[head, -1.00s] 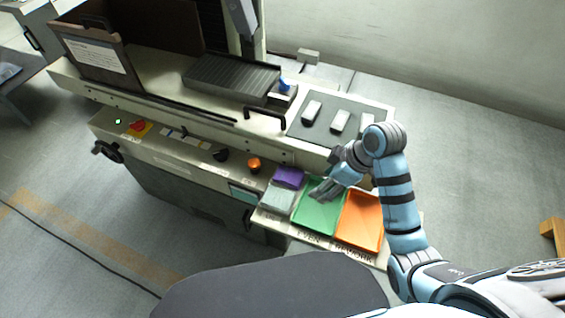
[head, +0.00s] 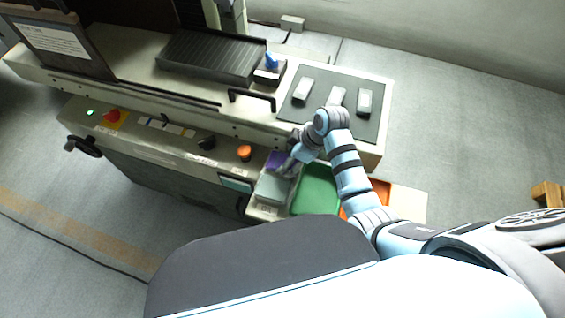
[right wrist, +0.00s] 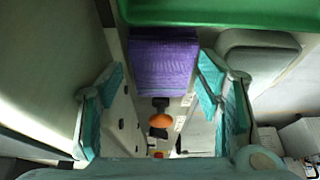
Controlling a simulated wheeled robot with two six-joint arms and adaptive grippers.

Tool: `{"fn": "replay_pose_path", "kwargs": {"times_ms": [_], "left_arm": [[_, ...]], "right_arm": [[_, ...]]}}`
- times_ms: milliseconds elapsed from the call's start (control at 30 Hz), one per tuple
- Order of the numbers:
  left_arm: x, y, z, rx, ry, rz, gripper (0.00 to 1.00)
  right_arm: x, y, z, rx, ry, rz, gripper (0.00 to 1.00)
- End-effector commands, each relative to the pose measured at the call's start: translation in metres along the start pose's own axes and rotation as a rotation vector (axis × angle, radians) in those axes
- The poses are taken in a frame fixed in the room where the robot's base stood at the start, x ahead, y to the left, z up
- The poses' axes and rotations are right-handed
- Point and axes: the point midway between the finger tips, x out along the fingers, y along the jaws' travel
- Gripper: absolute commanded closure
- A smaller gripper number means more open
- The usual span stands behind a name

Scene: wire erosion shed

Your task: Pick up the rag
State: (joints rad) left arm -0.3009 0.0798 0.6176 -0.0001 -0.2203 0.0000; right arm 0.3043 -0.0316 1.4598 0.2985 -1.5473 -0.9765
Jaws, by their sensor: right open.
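The purple rag (head: 275,158) lies folded at the back left of the machine's front shelf, partly hidden by my right gripper (head: 288,168) in the head view. In the right wrist view the ribbed rag (right wrist: 163,62) shows ahead, between the lines of the two fingers. My right gripper (right wrist: 161,75) is open, with a finger on each side and nothing held. I cannot tell how high it is above the rag. My left gripper is not in view.
A grey-green pad or tray (head: 271,189) lies in front of the rag. A green tray (head: 316,192) and an orange tray (head: 381,193) are to its right. An orange knob (head: 244,152) stands on the panel to the left. Pale blocks (head: 303,89) lie on a dark mat above.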

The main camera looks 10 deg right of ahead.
Motion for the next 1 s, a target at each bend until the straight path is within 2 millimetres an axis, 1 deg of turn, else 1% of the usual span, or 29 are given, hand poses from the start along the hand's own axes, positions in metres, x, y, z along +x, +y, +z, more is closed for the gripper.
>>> {"fn": "replay_pose_path", "kwargs": {"times_ms": [33,67,133,267,400,467,500,733,833,933,1000], "left_arm": [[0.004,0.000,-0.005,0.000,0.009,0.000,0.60],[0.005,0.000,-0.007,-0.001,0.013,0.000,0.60],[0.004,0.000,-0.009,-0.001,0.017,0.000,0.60],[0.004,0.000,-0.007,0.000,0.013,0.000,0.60],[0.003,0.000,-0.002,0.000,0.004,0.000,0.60],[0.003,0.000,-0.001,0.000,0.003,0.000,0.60],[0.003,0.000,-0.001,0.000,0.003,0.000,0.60],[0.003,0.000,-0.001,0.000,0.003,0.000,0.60],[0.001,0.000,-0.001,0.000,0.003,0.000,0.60],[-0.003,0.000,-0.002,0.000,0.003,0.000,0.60],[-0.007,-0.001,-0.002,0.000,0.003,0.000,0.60]], "right_arm": [[0.009,0.000,0.001,0.000,0.000,-0.001,0.40],[0.011,0.000,0.001,0.000,0.000,0.000,0.40],[0.012,0.000,0.001,0.000,-0.001,0.001,0.40],[0.011,0.000,0.001,0.000,0.000,0.001,0.40],[0.010,0.000,0.001,0.001,0.000,0.001,0.62],[0.010,0.000,0.001,0.001,0.000,0.001,0.72],[0.010,0.000,0.001,0.001,0.000,0.001,0.74],[0.010,0.000,0.001,0.002,-0.001,0.002,0.74],[0.005,0.001,-0.001,0.002,0.000,0.003,0.74],[-0.007,0.001,-0.006,0.002,0.001,0.004,0.74],[-0.021,0.001,-0.012,0.000,0.002,0.005,0.74]]}}
